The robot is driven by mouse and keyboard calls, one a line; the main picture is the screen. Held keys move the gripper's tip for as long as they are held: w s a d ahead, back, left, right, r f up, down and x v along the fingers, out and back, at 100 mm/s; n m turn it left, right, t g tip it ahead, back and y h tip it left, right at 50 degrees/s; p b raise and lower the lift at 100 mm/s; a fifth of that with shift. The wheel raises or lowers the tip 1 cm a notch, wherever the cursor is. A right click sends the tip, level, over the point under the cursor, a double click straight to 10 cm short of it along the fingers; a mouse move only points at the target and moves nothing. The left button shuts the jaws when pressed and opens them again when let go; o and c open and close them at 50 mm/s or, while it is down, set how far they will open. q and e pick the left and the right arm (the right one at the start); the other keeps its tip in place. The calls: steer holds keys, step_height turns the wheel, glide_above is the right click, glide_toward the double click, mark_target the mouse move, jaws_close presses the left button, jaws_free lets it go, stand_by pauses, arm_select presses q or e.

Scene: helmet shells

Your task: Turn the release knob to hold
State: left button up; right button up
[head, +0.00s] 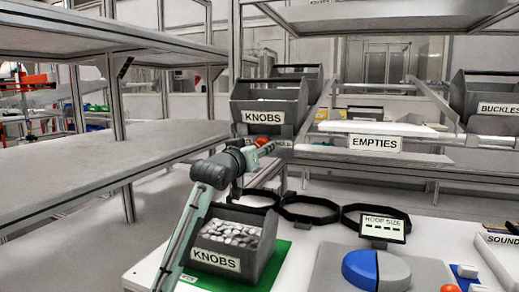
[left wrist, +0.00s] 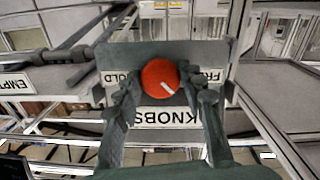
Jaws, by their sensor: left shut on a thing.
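The release knob is a round red dial (left wrist: 159,77) with a white pointer line, in the middle of the left wrist view. The pointer slants to the lower right there. In the head view the knob (head: 263,142) is a small red patch below the KNOBS bin, at my left gripper (head: 258,147). My right gripper is not in view.
A KNOBS bin (head: 270,112) stands on the rack just above the release knob. An EMPTIES shelf (head: 374,143) lies to the right. Below, another KNOBS bin (head: 216,262) holds many pale pieces on a green mat (head: 272,267). Black hoops (head: 309,210) and a HOOP SIZE sign (head: 383,226) stand nearby.

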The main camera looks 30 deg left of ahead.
arm_select(q)
steer(key=shift+d+f+m+y, duration=0.1)
steer(key=shift+m+y, duration=0.75)
steer(key=shift+m, duration=1.6)
steer(key=shift+m+y, duration=0.8)
steer(key=shift+m, duration=1.6)
steer(key=shift+d+f+m+y, duration=0.1)
steer(key=shift+m+y, duration=0.75)
steer(key=shift+m, duration=1.6)
steer(key=shift+a, duration=0.1)
steer(key=o, duration=1.2)
steer(key=shift+r, duration=0.1)
steer(key=shift+c, duration=0.2)
